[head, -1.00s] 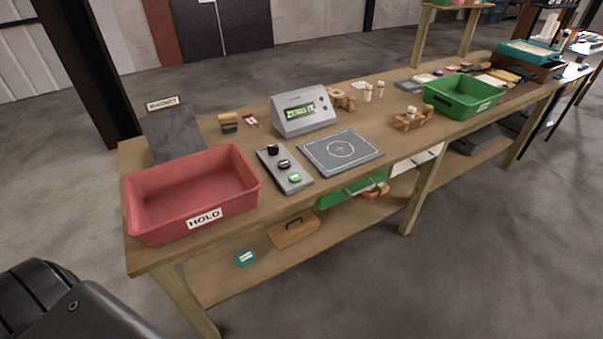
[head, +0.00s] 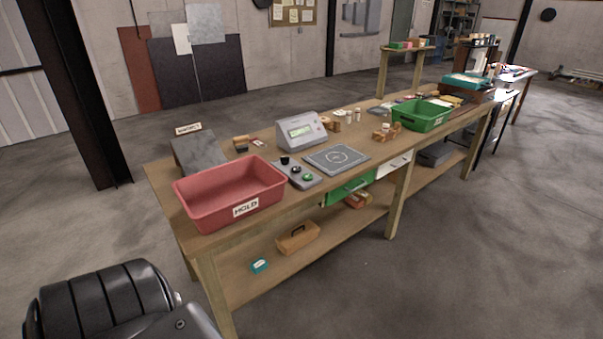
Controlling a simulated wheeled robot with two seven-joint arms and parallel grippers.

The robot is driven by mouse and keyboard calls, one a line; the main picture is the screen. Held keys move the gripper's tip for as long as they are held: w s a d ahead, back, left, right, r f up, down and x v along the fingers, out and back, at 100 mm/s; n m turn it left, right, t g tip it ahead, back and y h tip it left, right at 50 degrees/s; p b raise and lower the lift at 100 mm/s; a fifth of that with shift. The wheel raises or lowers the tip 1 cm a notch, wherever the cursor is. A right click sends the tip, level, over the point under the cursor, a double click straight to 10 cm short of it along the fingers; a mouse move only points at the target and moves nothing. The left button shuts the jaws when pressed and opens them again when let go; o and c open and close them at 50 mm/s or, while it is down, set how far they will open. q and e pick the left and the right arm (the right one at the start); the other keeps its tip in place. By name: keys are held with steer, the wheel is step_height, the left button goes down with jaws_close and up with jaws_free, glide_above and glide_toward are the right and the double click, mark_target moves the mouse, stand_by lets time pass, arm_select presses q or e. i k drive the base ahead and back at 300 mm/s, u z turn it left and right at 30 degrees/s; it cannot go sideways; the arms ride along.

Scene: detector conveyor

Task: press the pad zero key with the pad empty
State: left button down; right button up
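The pad (head: 336,158) is a flat grey square plate with a circle and cross marked on it. It lies on the workbench and is bare. A grey key strip (head: 299,173) sits just left of the pad. It carries a black knob (head: 285,160), a dark key (head: 296,169) and a green key (head: 307,177); their labels are too small to read. Neither of my grippers shows in the head view.
A red HOLD bin (head: 230,192) stands left of the key strip, near the front edge. A dark sloped MAGNET plate (head: 199,152) is behind it. Wooden holders (head: 385,134) and a green bin (head: 423,115) are to the right. Floor in front of the bench is clear.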

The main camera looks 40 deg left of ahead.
mark_target(295, 168)
steer(key=z, duration=0.3)
steer(key=i, duration=2.3)
steer(key=u, duration=1.1)
steer(key=i, duration=0.9)
steer(key=u, duration=1.15)
steer(key=i, duration=0.2)
steer(key=u, duration=0.15)
